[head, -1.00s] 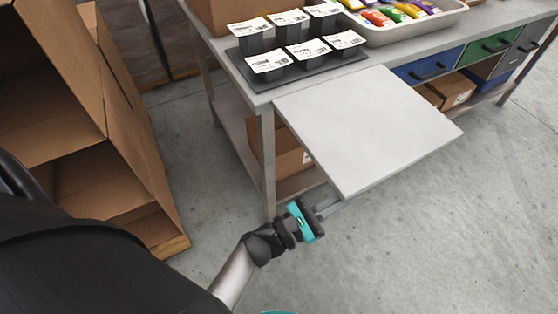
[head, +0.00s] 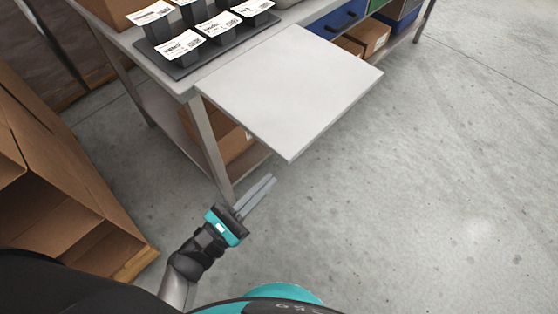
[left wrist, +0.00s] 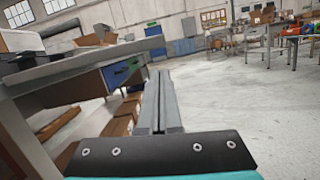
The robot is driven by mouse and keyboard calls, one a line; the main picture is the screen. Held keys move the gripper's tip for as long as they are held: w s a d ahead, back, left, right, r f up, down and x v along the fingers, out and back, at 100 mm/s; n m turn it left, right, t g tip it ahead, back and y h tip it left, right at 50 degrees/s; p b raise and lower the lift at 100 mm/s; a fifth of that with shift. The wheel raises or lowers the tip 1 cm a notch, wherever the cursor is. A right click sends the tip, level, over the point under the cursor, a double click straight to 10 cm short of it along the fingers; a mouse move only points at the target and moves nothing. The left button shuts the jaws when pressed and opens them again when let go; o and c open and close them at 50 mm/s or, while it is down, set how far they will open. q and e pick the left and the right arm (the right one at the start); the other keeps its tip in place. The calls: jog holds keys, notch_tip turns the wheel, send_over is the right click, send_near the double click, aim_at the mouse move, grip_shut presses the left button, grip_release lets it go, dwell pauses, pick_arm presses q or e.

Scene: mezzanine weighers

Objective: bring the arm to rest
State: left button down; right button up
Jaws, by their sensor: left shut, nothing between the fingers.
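My left gripper (head: 270,181) is shut and empty. In the head view it hangs over the bare floor, in front of the bench leg and below the pull-out shelf (head: 290,88). In the left wrist view its two long grey fingers (left wrist: 160,80) lie together and point forward past the bench (left wrist: 60,72). Nothing touches the fingers. My right gripper is in neither view.
The bench carries a black tray (head: 178,70) with several labelled black holders. Cardboard boxes (head: 232,145) sit on its lower shelf. Open cardboard boxes (head: 60,190) stand at the left. The concrete floor (head: 430,190) is clear at the right.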

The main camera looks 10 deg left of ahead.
pick_arm(q)
jog(key=v, duration=0.7)
jog(key=s+d+f+m+g, duration=0.25)
jog(key=d+m+g, duration=0.35)
jog(key=m, duration=0.4)
jog(key=s+d+f+m+g, duration=0.1)
jog(key=s+d+m+g, duration=0.3)
jog(key=m+g, duration=0.5)
jog(key=w+a+r+m+t+y, duration=0.2)
jog(key=w+a+m+y, duration=0.1)
jog(key=a+m+y, duration=0.85)
jog(key=a+f+n+g, duration=0.1)
jog(key=a+f, duration=0.1)
jog(key=f, duration=0.9)
jog(key=a+f, duration=0.2)
jog(key=f, duration=0.9)
jog(key=s+a+f, duration=0.2)
jog(key=s+f, duration=0.3)
jog(key=f, duration=0.1)
jog(key=s+a+f+y, duration=0.1)
jog(key=s+a+f, duration=0.2)
jog(key=s+f, duration=0.3)
jog(key=shift+s+a+f+g, duration=0.25)
jog(key=shift+a+f+g, duration=0.05)
jog(key=shift+f, duration=0.35)
